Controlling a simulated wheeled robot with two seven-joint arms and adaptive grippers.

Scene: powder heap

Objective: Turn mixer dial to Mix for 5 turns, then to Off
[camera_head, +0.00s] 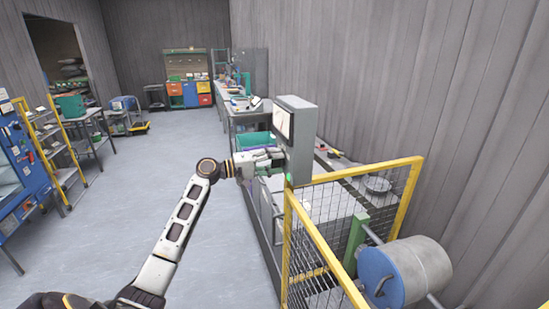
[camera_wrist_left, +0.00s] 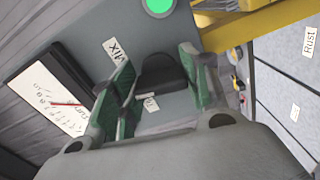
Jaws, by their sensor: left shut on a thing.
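My left gripper (camera_head: 272,166) is at the box's front face. In the left wrist view its green-padded fingers are shut on the black dial (camera_wrist_left: 164,74), one on each side. A "MIX" label (camera_wrist_left: 115,49) shows beside the dial; another label (camera_wrist_left: 150,104) is partly hidden by a finger. The gauge (camera_wrist_left: 48,104) has a red needle. The mixer drum (camera_head: 417,270) has a blue end and lies inside the guard. My right gripper is out of view.
The yellow mesh guard (camera_head: 318,253) surrounds the drum. A workbench (camera_head: 237,113) runs along the wall behind the box. A yellow-railed rack (camera_head: 48,147) and a blue cabinet (camera_head: 18,165) stand at the left. The grey floor between is free.

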